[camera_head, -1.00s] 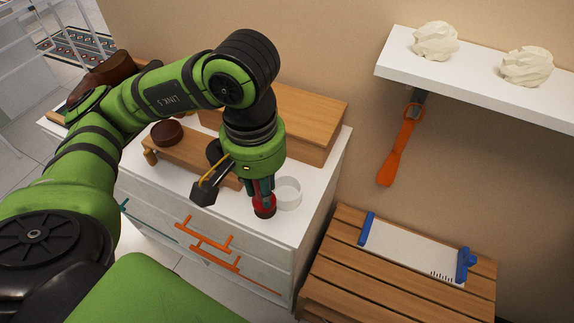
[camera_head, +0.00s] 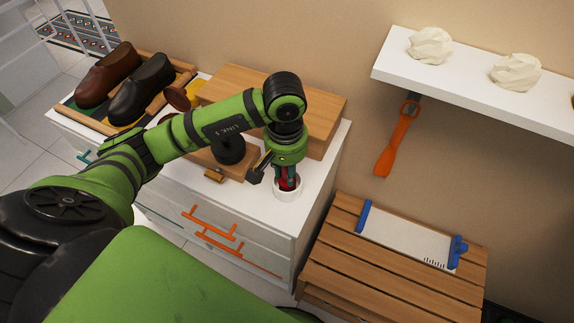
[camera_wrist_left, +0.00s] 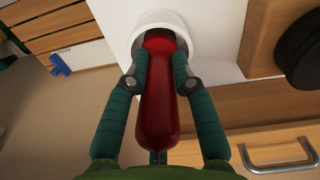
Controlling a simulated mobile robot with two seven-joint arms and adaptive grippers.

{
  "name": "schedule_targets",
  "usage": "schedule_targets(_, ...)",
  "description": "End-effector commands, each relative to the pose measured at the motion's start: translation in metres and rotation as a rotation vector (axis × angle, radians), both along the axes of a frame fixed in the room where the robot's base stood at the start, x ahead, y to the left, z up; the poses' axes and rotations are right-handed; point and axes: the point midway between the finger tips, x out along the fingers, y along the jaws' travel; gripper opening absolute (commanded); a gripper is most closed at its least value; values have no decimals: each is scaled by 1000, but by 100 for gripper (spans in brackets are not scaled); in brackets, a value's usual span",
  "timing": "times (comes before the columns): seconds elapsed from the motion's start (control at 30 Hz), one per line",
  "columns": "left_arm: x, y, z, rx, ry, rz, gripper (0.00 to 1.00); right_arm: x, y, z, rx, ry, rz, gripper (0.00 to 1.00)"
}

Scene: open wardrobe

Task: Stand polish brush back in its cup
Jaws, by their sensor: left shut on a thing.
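The polish brush has a dark red handle, which shows large in the left wrist view (camera_wrist_left: 168,125) and as a small red patch in the head view (camera_head: 287,184). My left gripper (camera_head: 286,180) is shut on it, with teal fingers on either side of the handle (camera_wrist_left: 160,68). The white round cup (camera_head: 288,195) stands on the dresser top directly under the gripper. In the wrist view the brush's far end lies within the cup's rim (camera_wrist_left: 208,22). The brush's lower end is hidden, so I cannot tell whether it touches the bottom. My right gripper is out of view.
A wooden box (camera_head: 318,115) stands behind the cup on the white dresser (camera_head: 262,222). A brown shoe (camera_head: 108,75) and a black shoe (camera_head: 141,92) sit at the left. A slatted wooden stand (camera_head: 335,262) is at the right, below a white shelf (camera_head: 470,85).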

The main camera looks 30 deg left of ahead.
Motion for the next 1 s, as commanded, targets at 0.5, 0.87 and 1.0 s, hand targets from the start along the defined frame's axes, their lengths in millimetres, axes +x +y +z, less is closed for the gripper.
schedule_targets(0.5,0,0,-3,-1,-1,-1,49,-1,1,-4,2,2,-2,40)
schedule_targets(0.87,0,0,2,-1,0,0,49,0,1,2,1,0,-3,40)
schedule_targets(1.0,2,0,18,0,-9,0,49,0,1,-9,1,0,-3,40)
